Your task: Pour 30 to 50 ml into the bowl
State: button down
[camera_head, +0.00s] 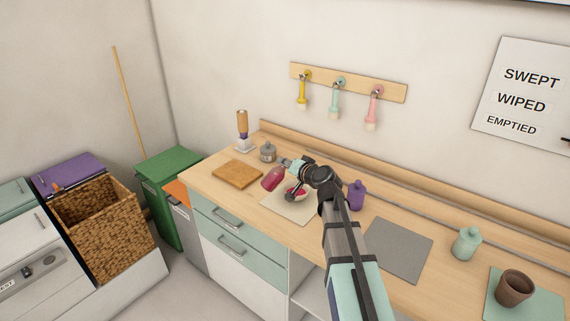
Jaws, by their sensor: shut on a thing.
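My gripper (283,164) is shut on a dark pink bottle-like container (272,179) above the counter. The container looks tilted, with its lower end toward the left. A small bowl (299,193) with pinkish red showing in it stands on a pale square mat (287,211). The held container is to the left of the bowl in the picture. I cannot tell whether any liquid is flowing or how much is in the bowl.
On the wooden counter are a wooden board (237,174), a grey pot (268,153), a purple bottle (357,195), a grey mat (397,250), a mint jar (467,243) and a brown cup (515,288). Brushes hang on a wall rack (390,92).

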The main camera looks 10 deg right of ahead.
jog(key=shift+r+n+h+p, duration=0.4)
jog(key=shift+r+n+p, duration=0.35)
jog(key=shift+p, duration=0.5)
jog(key=shift+f, duration=0.1)
jog(key=shift+n, duration=0.25)
